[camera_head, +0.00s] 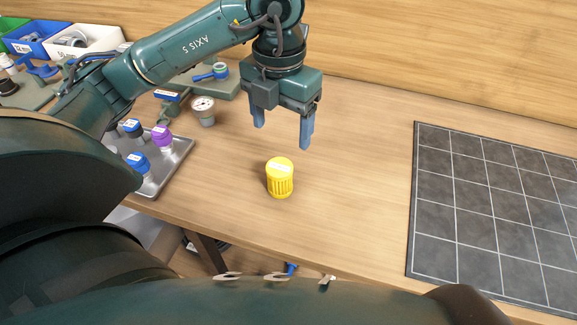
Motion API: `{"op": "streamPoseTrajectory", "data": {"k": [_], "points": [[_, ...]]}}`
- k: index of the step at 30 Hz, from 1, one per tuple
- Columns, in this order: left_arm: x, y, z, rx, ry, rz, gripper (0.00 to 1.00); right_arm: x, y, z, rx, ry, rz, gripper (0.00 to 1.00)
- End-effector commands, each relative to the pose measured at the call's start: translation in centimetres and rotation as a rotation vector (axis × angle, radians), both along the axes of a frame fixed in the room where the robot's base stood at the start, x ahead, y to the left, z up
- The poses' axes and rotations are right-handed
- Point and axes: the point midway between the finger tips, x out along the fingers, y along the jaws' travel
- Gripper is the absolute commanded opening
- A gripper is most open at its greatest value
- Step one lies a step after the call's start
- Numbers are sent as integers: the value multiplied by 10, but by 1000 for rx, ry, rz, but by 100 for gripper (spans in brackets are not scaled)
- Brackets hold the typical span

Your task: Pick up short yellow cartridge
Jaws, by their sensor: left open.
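The short yellow cartridge (280,181) stands upright on the wooden table, near its front edge and left of the dark grid mat. It has a ribbed side and a pale label on top. My left gripper (282,132) is open and empty above and behind the cartridge, with its blue fingers pointing down and apart. It does not touch the cartridge. My right gripper is not in view.
A metal tray (176,168) with blue- and purple-capped parts stands at the left. Bins are at the far left. The dark grid mat (480,215) lies empty at the right. The table around the cartridge is clear.

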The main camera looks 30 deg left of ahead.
Motion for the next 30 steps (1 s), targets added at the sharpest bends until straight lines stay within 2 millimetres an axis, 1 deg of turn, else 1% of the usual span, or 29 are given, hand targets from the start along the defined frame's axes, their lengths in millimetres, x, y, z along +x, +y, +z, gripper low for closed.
{"op": "streamPoseTrajectory", "data": {"k": [1, 3, 6, 9, 16, 21, 24, 27, 30], "points": [[-1, 0, -12, -2, 5, -2, 73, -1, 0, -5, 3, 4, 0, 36], [-2, 0, -25, -1, 7, 0, 73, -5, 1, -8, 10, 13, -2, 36], [-2, 0, -44, -1, 6, -1, 73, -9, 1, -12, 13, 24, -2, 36], [-1, 0, -57, 0, 4, 0, 73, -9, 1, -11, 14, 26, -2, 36], [0, 1, -74, -1, 4, 0, 73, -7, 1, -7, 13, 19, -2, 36], [1, 4, -99, 0, 6, 0, 73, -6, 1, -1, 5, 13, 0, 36], [1, 4, -112, 0, 5, 0, 73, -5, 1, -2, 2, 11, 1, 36], [2, 4, -118, -1, 1, -1, 73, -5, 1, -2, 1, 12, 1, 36], [2, 3, -120, -1, 0, -1, 73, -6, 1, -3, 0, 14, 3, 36]]}}
